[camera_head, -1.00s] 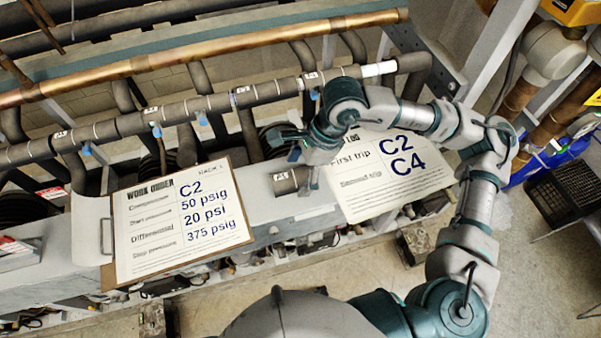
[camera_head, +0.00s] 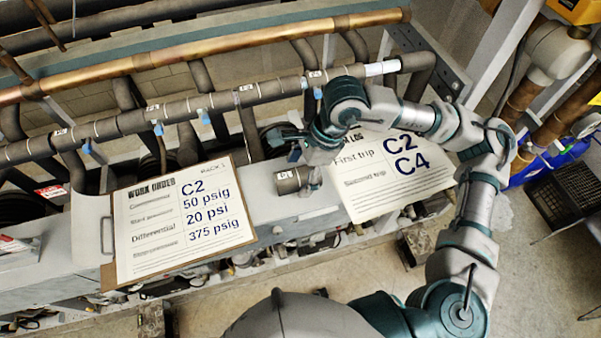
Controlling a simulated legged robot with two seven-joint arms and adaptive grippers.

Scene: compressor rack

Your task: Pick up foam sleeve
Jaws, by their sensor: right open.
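A short dark grey foam sleeve (camera_head: 292,181), a tube piece with a pale label, lies on the grey beam in the middle of the view. My left gripper is not in view.
A work order clipboard (camera_head: 180,222) lies left on the beam, and a trip log sheet (camera_head: 392,172) lies right of the sleeve. A foam-covered pipe (camera_head: 180,110) with blue clips and a copper pipe (camera_head: 200,52) run behind. A black crate (camera_head: 565,195) stands at right.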

